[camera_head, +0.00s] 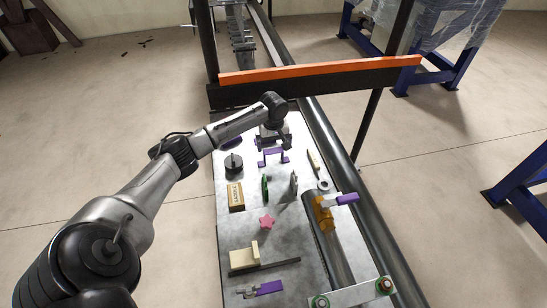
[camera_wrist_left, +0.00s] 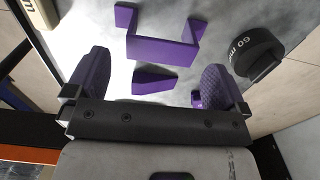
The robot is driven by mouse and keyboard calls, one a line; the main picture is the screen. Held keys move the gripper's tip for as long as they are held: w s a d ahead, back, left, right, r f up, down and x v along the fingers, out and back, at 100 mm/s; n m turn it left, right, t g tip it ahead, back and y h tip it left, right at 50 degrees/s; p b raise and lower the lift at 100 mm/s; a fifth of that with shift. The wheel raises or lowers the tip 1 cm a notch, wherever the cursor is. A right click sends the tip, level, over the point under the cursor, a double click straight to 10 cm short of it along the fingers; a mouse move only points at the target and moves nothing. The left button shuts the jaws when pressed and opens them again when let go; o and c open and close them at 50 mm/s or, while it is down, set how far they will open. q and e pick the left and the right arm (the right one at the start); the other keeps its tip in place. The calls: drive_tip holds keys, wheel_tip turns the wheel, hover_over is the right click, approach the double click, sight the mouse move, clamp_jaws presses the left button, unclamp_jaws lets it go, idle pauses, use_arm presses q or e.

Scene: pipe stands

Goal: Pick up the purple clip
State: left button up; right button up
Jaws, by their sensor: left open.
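The purple clip (camera_head: 270,159) is a U-shaped bracket on the grey table top, just in front of my left gripper in the head view. In the left wrist view the purple clip (camera_wrist_left: 165,50) lies beyond the fingertips, its two raised ends facing away. My left gripper (camera_head: 273,146) is open and above the table, over the far side of the clip. In the left wrist view its two fingers (camera_wrist_left: 152,84) are apart, with a small purple piece visible between them. I cannot tell whether that piece belongs to the clip. My right gripper is not in view.
A black cylinder (camera_head: 234,165) marked 60 mm stands left of the clip. A wooden block (camera_head: 236,197), green ring (camera_head: 265,188) and pink star (camera_head: 267,222) lie nearer. An orange-topped rail (camera_head: 320,70) crosses behind. A long pipe (camera_head: 345,165) runs along the right.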

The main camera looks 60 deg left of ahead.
sight(273, 150)
use_arm(q)
drive_tip(key=shift+s+d+f+b, duration=0.1)
drive_tip(key=shift+f+b, duration=0.2)
drive_tip(key=shift+f, duration=1.1)
drive_tip(key=shift+s+f+b, duration=0.1)
drive_tip(key=shift+f+b, duration=0.2)
drive_tip(key=shift+f, duration=1.05)
drive_tip(key=shift+c, duration=0.5)
drive_tip(key=c, duration=0.8)
